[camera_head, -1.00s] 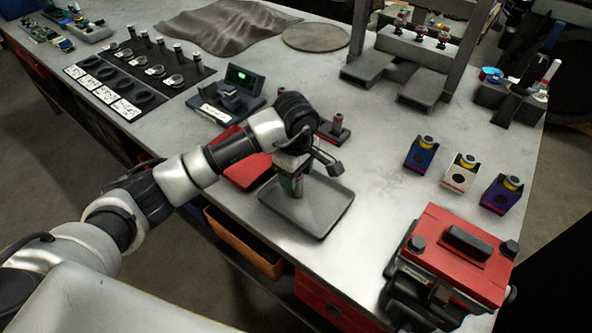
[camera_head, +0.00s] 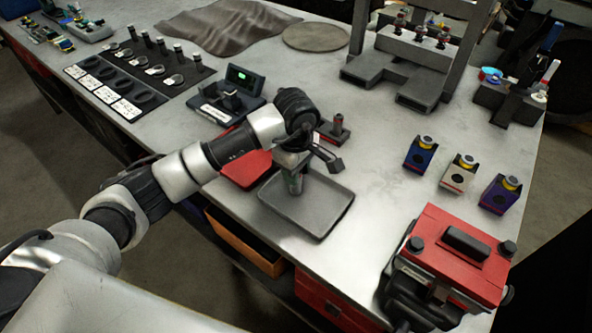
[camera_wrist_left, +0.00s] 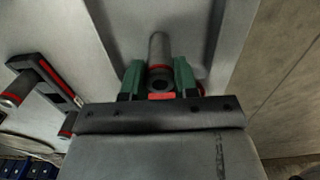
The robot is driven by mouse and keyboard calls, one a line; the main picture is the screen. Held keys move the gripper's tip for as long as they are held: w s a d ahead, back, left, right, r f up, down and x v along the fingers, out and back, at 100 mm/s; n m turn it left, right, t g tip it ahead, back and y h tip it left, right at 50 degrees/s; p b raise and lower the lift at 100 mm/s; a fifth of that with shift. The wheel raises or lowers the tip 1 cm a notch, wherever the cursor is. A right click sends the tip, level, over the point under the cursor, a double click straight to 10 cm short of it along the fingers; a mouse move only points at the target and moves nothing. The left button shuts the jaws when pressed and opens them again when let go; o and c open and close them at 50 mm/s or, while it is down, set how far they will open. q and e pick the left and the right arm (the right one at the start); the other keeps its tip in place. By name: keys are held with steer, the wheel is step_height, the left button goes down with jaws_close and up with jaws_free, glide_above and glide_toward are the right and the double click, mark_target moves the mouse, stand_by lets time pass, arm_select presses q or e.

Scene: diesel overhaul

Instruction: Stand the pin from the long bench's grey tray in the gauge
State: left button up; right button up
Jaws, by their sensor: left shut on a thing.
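My left gripper (camera_head: 296,186) points down over the grey tray (camera_head: 325,212) on the long bench. In the left wrist view its green fingers (camera_wrist_left: 160,78) are shut on the pin (camera_wrist_left: 159,48), a grey metal cylinder with a dark hole in its near end and a red band. The arm and fingers hide the pin in the head view. I cannot tell whether the pin touches the tray floor. The gauge (camera_head: 232,98), a dark device with a small green display, stands behind and left of the tray. My right gripper is not in view.
A red tray (camera_head: 246,169) lies beside the grey one. A dark stand with upright posts (camera_head: 336,128) is just behind; it also shows in the left wrist view (camera_wrist_left: 44,92). A red-topped box (camera_head: 460,250) and several coloured blocks (camera_head: 420,153) stand to the right.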

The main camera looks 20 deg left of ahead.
arm_select(q)
steer(key=shift+r+p, duration=0.95)
steer(key=shift+r, duration=1.2)
